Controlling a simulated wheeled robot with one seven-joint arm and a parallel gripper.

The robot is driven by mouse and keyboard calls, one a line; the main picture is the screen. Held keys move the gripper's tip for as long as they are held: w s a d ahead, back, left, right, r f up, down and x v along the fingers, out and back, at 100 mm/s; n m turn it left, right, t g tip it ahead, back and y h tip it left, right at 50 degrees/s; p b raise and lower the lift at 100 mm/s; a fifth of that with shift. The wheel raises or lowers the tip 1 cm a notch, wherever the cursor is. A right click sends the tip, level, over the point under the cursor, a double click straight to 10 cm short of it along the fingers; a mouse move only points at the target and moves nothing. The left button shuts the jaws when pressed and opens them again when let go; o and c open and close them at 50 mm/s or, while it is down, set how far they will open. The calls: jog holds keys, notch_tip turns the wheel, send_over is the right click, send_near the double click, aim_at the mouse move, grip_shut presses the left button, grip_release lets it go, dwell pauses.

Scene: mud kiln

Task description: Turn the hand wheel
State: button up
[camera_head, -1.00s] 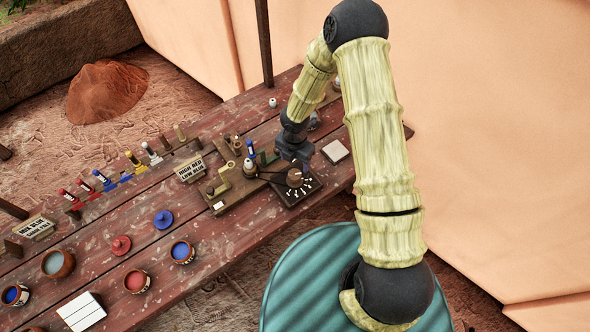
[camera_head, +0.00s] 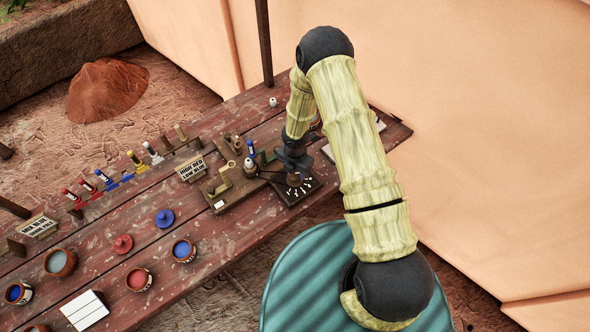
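The hand wheel seems to be the small brown round knob (camera_head: 294,180) on a dark square plate (camera_head: 306,190) with white dial marks, near the right end of the wooden table. A dark belt or arm runs from it left to a small post with a pale top (camera_head: 249,164). My gripper (camera_head: 294,168) points down directly over the knob and hides its upper part. I cannot tell whether it touches the knob, and its fingers are too small and dark to read as open or shut.
A wooden stand (camera_head: 232,188) with small parts adjoins the dial plate on the left. A pale tile (camera_head: 328,152) lies right of my gripper.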

jog(key=shift+c, duration=1.2)
